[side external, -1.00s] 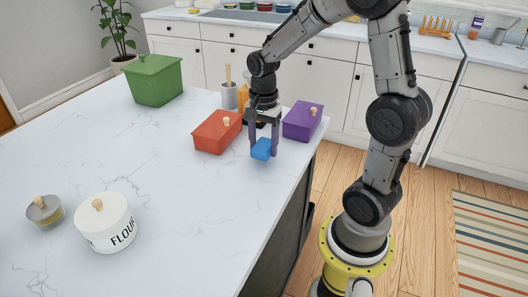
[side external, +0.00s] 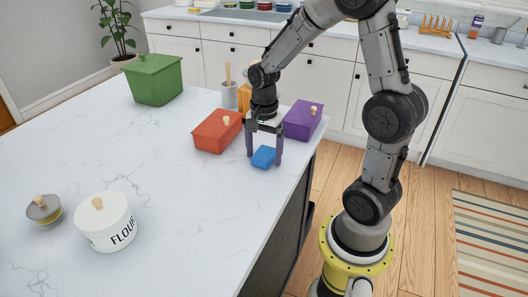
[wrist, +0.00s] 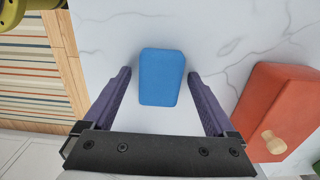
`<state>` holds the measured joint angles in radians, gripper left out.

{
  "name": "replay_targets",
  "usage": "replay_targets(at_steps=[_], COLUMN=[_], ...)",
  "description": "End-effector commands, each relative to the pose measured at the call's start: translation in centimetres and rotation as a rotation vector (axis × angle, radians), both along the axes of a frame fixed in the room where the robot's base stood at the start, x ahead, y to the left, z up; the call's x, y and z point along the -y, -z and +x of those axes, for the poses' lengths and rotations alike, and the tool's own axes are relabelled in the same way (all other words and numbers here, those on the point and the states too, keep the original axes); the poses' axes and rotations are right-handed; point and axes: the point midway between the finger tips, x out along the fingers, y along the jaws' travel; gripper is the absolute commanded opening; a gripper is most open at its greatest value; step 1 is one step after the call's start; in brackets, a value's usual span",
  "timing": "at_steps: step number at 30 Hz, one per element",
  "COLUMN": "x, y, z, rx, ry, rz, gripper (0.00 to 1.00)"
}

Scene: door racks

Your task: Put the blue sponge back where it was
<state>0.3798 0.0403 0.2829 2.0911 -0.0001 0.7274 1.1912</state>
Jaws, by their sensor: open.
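The blue sponge (side external: 264,157) lies on the white marble counter, in front of the gap between the red-orange box and the purple box. In the wrist view the sponge (wrist: 162,77) sits between and slightly beyond my two finger tips, with a gap on either side. My gripper (side external: 264,160) points down over the sponge with its purple fingers spread. In the wrist view my gripper (wrist: 156,72) is open and holds nothing.
A red-orange lidded box (side external: 216,131) stands left of my gripper and a purple lidded box (side external: 302,120) right of it. The counter's middle is clear.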

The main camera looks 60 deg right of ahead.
Motion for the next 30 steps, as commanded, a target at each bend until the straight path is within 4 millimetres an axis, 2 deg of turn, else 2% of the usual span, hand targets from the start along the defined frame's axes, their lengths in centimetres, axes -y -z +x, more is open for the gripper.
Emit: replay_targets(at_steps=[5, 8, 21, 30], x=[0.0, 0.1, 0.0, -0.5], y=[-0.4, -1.5, -9.9, -12.7], z=[0.0, 0.1, 0.1, -0.3], rx=[0.001, 0.004, 0.005, 0.015], ry=[0.0, 0.0, 0.0, -0.041], rz=[0.0, -0.002, -0.002, -0.006], gripper=[0.91, 0.91, 0.91, 0.91])
